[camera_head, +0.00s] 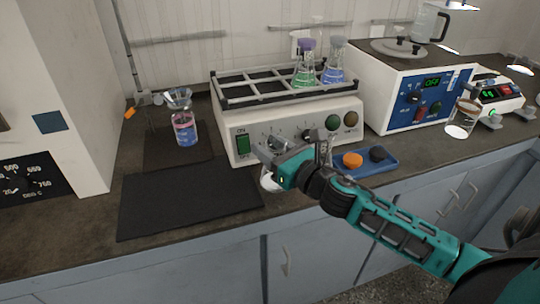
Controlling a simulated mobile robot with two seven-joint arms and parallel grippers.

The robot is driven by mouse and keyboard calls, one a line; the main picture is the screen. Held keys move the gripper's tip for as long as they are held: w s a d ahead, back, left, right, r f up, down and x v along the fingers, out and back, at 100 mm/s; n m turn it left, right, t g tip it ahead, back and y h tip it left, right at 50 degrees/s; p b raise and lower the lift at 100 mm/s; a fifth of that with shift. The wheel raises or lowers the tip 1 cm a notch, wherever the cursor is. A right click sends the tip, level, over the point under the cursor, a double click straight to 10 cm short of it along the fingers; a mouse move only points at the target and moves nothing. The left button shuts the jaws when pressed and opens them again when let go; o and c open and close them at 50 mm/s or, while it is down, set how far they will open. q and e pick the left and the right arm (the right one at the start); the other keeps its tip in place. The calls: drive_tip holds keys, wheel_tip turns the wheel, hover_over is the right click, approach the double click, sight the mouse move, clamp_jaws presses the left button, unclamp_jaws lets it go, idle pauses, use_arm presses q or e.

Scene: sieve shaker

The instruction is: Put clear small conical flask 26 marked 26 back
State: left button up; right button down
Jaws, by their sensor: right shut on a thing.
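My right gripper (275,158) reaches in from the right in front of the shaker. It is shut on a small clear glass piece, likely the clear small conical flask (268,183). Only its pale lower part shows below the jaws, and no marking is readable. The gripper holds it near the front right corner of the black mat (180,198). Whether its base touches the counter I cannot tell. My left gripper is not in view.
The white shaker (228,150) carries a rack with a green flask (304,72) and a blue flask (333,70). A vessel with pink and blue liquid (184,130) stands left. A blue tray (375,166) holds orange and black caps. A clear beaker (460,122) stands right. The mat is bare.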

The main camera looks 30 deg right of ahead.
drive_tip(key=shift+f, duration=0.8)
drive_tip(key=c, duration=0.6)
unclamp_jaws()
drive_tip(key=shift+o, duration=0.2)
